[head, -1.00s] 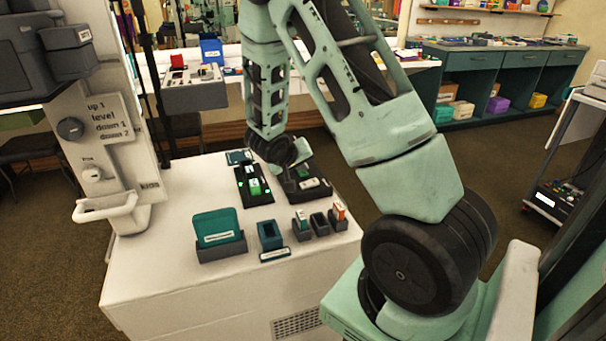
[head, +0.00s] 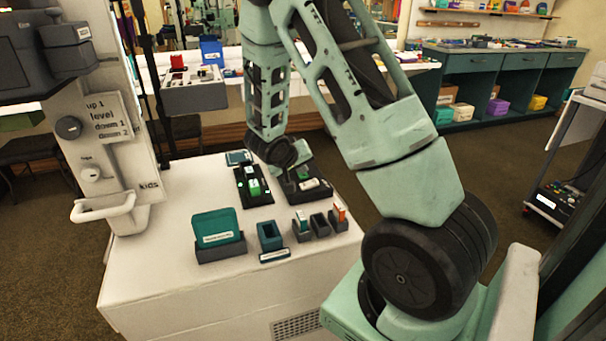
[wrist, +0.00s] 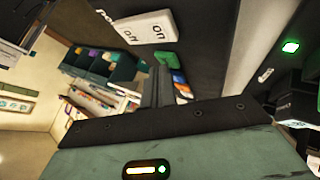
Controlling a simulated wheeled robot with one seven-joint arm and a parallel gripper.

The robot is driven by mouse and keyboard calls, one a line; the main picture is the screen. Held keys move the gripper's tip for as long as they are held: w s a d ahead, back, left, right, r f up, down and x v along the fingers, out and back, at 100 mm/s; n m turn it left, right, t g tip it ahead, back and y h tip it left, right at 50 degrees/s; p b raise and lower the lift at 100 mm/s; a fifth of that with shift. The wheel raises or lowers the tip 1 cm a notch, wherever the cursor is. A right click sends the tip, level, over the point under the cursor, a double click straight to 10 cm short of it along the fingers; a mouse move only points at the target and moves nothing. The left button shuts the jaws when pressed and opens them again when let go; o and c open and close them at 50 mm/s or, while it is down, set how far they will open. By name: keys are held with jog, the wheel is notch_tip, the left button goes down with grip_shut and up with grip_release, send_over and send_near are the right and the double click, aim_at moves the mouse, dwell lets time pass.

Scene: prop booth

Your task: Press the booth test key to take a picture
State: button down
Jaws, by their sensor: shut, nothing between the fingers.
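Two small black panels lie on the white counter (head: 150,265) in the head view. The left panel (head: 243,184) has a green key (head: 254,187) on it. The right panel (head: 322,193) carries a green button (head: 303,174) and a white switch piece. I cannot read which one is the test key. My wrist is over the right panel's back end, and my fingertips are hidden in the head view. In the wrist view my gripper (wrist: 158,85) is shut and empty, reaching toward a dark surface beside green and coloured pieces. A white lettered switch (wrist: 147,28) shows beyond it.
A teal card in a grey holder (head: 217,228), a teal cup-like block (head: 270,236) and several small grey slots stand at the counter's front. A white post with a knob (head: 69,127) and tray rises at left. A green light (wrist: 290,46) glows in the wrist view.

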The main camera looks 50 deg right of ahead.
aim_at(301, 176)
jog(key=shift+r, duration=0.8)
jog(key=shift+r+p, duration=1.1)
jog(key=shift+r, duration=1.4)
jog(key=s+a+r+n+y+p, duration=0.2)
jog(key=a+r+n+y, duration=0.15)
jog(key=a, duration=1.05)
jog(key=s+a+r+n+y+p, duration=0.1)
jog(key=s+a+r+n+y, duration=0.1)
jog(key=s+a, duration=0.5)
jog(key=s+a+r+n+g+y+p, duration=0.1)
jog(key=s+a+r+n, duration=0.3)
jog(key=a, duration=0.8)
jog(key=s+a+r+n+y+p, duration=0.2)
jog(key=s+a+n, duration=0.3)
jog(key=s+a, duration=0.4)
jog(key=shift+s+a+r+g+y, duration=0.3)
jog(key=shift+a+r+y, duration=0.2)
jog(key=shift+r+y, duration=0.05)
